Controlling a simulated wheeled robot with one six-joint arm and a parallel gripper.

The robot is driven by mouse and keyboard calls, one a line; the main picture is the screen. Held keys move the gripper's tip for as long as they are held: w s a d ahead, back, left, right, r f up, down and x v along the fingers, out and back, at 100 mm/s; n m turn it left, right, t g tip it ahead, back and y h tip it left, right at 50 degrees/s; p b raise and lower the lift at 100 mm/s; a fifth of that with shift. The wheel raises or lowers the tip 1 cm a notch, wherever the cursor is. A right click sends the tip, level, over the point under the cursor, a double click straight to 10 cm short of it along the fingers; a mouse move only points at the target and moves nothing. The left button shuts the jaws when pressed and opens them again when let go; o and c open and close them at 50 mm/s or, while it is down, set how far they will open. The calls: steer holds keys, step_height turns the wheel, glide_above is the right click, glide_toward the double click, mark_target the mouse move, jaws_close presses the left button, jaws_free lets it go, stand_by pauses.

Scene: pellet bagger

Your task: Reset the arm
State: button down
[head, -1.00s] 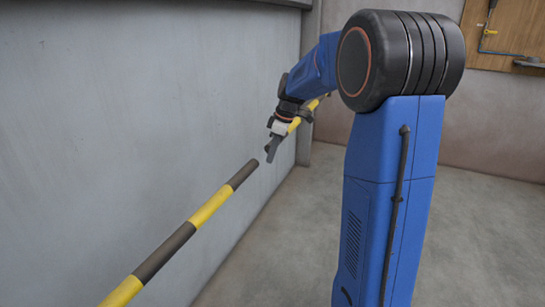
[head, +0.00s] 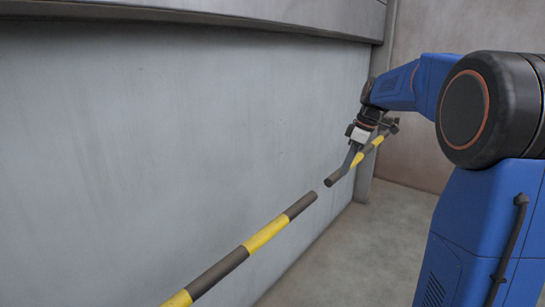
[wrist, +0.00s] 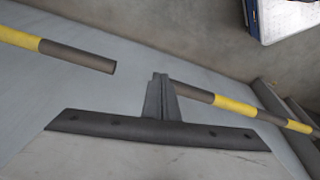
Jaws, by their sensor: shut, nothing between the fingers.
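My gripper (head: 347,166) hangs at the end of my blue arm, close to the grey wall on the right side of the head view. Its fingers are together and empty. In the wrist view the closed fingers (wrist: 160,78) stand up at the middle, in front of the gap in a striped bar. The near bar piece (head: 265,235) ends just short of the gripper. The far bar piece (head: 360,155) runs on beyond it, partly behind the fingers. Whether the fingers touch the far piece I cannot tell.
A grey wall (head: 190,130) fills the left of the head view, with a ledge along its top. Bare concrete floor (head: 385,220) lies under the arm. A blue-edged pale object (wrist: 282,18) shows at the top right of the wrist view.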

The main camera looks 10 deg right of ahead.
steer(key=s+a+f+m+t+h, duration=0.1)
steer(key=s+a+f+m, duration=0.2)
steer(key=s, duration=0.6)
steer(key=s+a+m, duration=0.2)
steer(key=s+a, duration=0.3)
steer(key=s, duration=0.4)
steer(key=s+a+f+m+t+h, duration=0.1)
steer(key=s+a+f+m, duration=0.15)
steer(key=s+a, duration=0.45)
steer(key=s+d+f+m, duration=0.1)
steer(key=s+f, duration=0.4)
steer(key=s, duration=0.5)
steer(key=shift+s+d+f+m+t, duration=0.15)
steer(key=shift+d+m+t, duration=0.2)
steer(key=shift+m, duration=0.5)
